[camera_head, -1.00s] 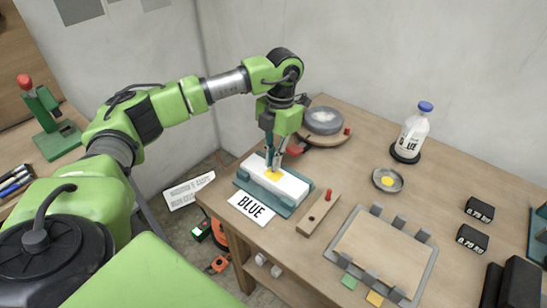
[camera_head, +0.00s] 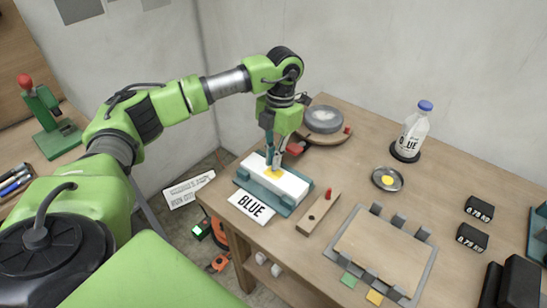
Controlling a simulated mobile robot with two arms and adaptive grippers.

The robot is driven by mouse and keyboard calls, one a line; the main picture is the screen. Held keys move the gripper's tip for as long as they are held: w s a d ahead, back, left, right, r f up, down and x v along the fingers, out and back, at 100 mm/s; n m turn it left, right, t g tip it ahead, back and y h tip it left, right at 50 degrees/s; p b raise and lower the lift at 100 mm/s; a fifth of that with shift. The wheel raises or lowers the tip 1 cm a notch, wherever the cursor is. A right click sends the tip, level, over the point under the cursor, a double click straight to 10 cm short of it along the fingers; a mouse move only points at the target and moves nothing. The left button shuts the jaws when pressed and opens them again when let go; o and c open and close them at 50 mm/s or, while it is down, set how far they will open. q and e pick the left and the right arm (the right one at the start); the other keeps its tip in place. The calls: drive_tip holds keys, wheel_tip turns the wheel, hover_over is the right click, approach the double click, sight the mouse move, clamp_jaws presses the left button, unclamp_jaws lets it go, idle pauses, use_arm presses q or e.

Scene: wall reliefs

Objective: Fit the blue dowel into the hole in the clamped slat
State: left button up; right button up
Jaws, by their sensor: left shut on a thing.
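My left gripper (camera_head: 274,166) points down over a white block (camera_head: 291,186) in a teal tray (camera_head: 242,183). Its fingers are shut on a small yellow piece (camera_head: 276,174) at the block's top, partly hidden by the fingertips. A narrow wooden slat (camera_head: 322,208) lies to the right of the tray. It has a dark hole (camera_head: 312,217) and a red peg (camera_head: 328,193). I cannot make out a blue dowel or a clamp on this slat. My right gripper is not in view.
A BLUE card (camera_head: 251,208) lies in front of the tray. A board (camera_head: 380,249) in a grey frame is at the front right. A bottle (camera_head: 413,135), small pan (camera_head: 387,179), round dish (camera_head: 323,120) and black weights (camera_head: 479,209) stand around.

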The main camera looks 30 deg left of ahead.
use_arm(q)
drive_tip(key=shift+f, duration=0.25)
idle(0.4)
drive_tip(key=shift+f+b, duration=0.75)
drive_tip(key=shift+f, duration=0.2)
drive_tip(key=shift+f, duration=0.35)
drive_tip(key=shift+f, duration=0.1)
drive_tip(key=o, duration=0.7)
drive_tip(key=shift+s, duration=0.1)
drive_tip(key=shift+r, duration=0.2)
drive_tip(key=r, duration=0.4)
drive_tip(key=w+r, duration=0.1)
drive_tip(key=r, duration=0.6)
drive_tip(key=shift+w+d+r, duration=0.15)
drive_tip(key=shift+w+r, duration=0.15)
drive_tip(key=shift+r, duration=0.1)
